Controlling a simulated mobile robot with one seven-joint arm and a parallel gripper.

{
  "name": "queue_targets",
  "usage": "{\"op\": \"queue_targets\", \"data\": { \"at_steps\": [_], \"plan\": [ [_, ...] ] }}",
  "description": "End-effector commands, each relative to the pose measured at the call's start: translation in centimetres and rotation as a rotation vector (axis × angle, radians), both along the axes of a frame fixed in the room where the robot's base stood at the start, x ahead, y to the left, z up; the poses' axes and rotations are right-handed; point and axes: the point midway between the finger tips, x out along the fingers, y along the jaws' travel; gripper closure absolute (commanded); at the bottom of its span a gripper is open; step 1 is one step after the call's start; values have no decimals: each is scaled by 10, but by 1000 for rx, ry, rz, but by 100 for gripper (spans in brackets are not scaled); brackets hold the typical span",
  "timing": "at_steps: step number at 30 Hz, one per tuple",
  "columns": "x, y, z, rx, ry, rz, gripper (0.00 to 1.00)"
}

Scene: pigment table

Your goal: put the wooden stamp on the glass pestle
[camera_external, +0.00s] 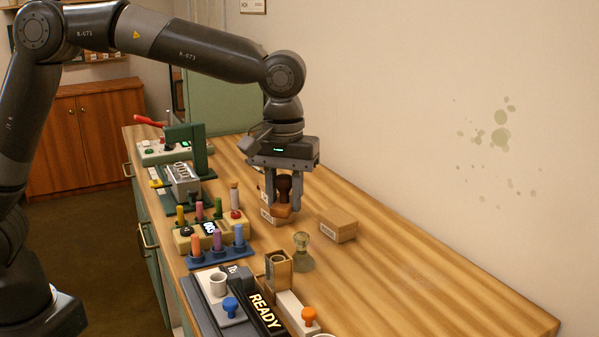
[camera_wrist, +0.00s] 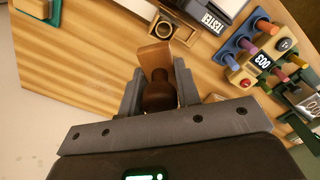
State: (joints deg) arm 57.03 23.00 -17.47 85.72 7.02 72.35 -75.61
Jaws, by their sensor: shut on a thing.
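The wooden stamp (camera_external: 284,188) has a dark brown knobbed handle and a lighter orange-brown base. My gripper (camera_external: 284,207) is shut on it, one finger at each side, with the base at fingertip level. In the wrist view the stamp (camera_wrist: 159,96) lies between the fingers, its base toward the top of the picture. The glass pestle (camera_external: 302,253) is greenish, clear and upright on the table, below and slightly right of the stamp in the external view, and apart from it. I cannot make out the pestle in the wrist view.
A cardboard box (camera_external: 338,226) stands right of my gripper, and another (camera_external: 266,215) partly behind it. A wooden holder (camera_external: 278,268) stands close left of the pestle. Racks of coloured pegs (camera_external: 217,250) line the left side. The table's right side (camera_external: 430,280) is clear.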

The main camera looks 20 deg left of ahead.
Motion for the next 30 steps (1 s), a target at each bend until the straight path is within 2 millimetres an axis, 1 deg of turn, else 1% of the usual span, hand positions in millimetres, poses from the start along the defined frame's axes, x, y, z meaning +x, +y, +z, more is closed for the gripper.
{"op": "queue_targets", "data": {
  "at_steps": [2,4,12,16,19,23,30],
  "plan": [
    [6,0,-5,1,0,-3,93],
    [18,0,-12,2,0,-2,93],
    [81,3,-50,2,0,-1,93],
    [101,4,-62,0,0,-2,93],
    [110,5,-67,0,0,-3,93],
    [113,5,-73,1,0,-5,93],
    [113,5,-105,2,0,-5,93]
  ]
}}
